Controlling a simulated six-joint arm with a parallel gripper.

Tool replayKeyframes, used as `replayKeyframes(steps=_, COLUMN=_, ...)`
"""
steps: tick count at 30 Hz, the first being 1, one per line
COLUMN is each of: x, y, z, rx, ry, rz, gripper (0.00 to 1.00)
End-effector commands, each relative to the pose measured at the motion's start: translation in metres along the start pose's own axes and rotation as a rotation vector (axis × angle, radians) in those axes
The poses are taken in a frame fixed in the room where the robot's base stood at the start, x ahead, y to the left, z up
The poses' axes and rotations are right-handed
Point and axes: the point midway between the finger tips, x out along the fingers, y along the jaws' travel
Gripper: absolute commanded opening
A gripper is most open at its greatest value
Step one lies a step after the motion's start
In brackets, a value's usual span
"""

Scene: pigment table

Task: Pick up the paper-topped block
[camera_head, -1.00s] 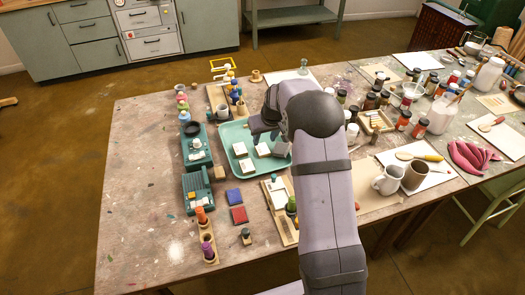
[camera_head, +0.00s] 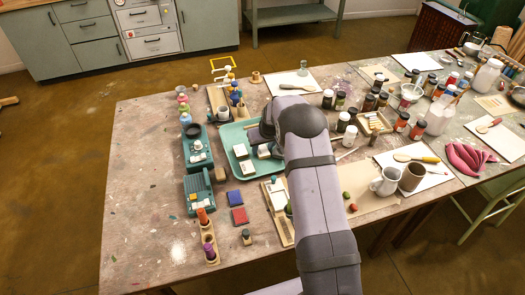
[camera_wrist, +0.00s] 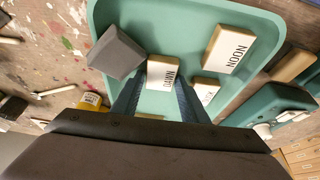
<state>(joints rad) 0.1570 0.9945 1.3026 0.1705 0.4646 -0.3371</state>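Three pale wooden blocks with white paper tops lie in the teal tray (camera_head: 228,134). In the wrist view, the DAWN block (camera_wrist: 162,72) lies in line with the gap between my fingertips. The NOON block (camera_wrist: 230,48) lies to its right, and a third lettered block (camera_wrist: 205,90) is partly hidden by my right finger. A dark grey block without visible paper (camera_wrist: 117,52) lies tilted to the left. My gripper (camera_wrist: 160,92) is open and appears empty; its height over the DAWN block is hard to tell. In the head view, my gripper (camera_head: 262,136) is over the tray's back part.
Teal devices (camera_head: 198,190) stand left of the tray. Blue and red pads (camera_head: 237,206) lie in front of it. Jars (camera_head: 345,122) crowd the right side.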

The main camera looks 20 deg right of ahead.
Motion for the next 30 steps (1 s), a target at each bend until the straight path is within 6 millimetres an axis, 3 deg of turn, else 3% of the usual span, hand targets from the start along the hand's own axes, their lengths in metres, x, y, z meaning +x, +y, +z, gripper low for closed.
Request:
replayKeyframes(steps=8, x=0.002, y=0.000, z=0.000, rx=0.000, ry=0.000, rz=0.000, gripper=0.40)
replayKeyframes(steps=11, x=0.002, y=0.000, z=0.000, rx=0.000, ry=0.000, rz=0.000, gripper=0.16)
replayKeyframes(steps=12, x=0.002, y=0.000, z=0.000, rx=0.000, ry=0.000, rz=0.000, gripper=0.13)
replayKeyframes(steps=23, x=-0.002, y=0.000, z=-0.002, rx=-0.001, ry=0.002, rz=0.000, gripper=0.13)
replayKeyframes(steps=30, x=-0.028, y=0.000, z=-0.014, rx=-0.001, ry=0.005, rz=0.001, gripper=0.13)
